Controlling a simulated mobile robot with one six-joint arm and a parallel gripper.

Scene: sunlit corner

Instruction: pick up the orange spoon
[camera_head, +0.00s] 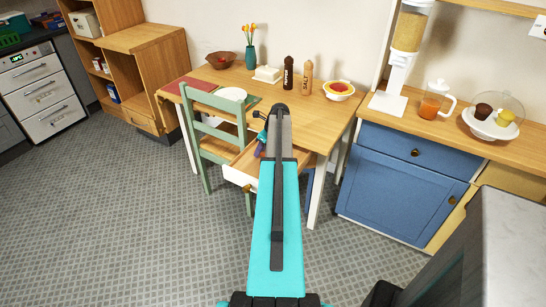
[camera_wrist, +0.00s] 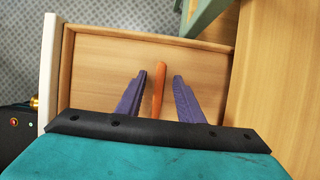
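The orange spoon (camera_wrist: 159,84) lies in the open wooden drawer (camera_wrist: 100,58) in the wrist view, with its length running up and down the picture. My gripper (camera_wrist: 160,75) is open, its two purple fingers on either side of the spoon, with a gap showing on each side. I cannot tell how high the fingertips are above the drawer floor. In the head view, the drawer (camera_head: 238,177) is pulled out from the table, and my arm hides much of it. A purple part of my gripper (camera_head: 260,146) shows beside the arm, and the spoon cannot be made out.
A green chair (camera_head: 206,128) stands close left of the drawer. The wooden table (camera_head: 222,78) holds a white plate, a butter dish, two shakers, a bowl and a vase. A blue cabinet (camera_head: 395,195) is at the right. The tiled floor (camera_head: 110,210) at the left is clear.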

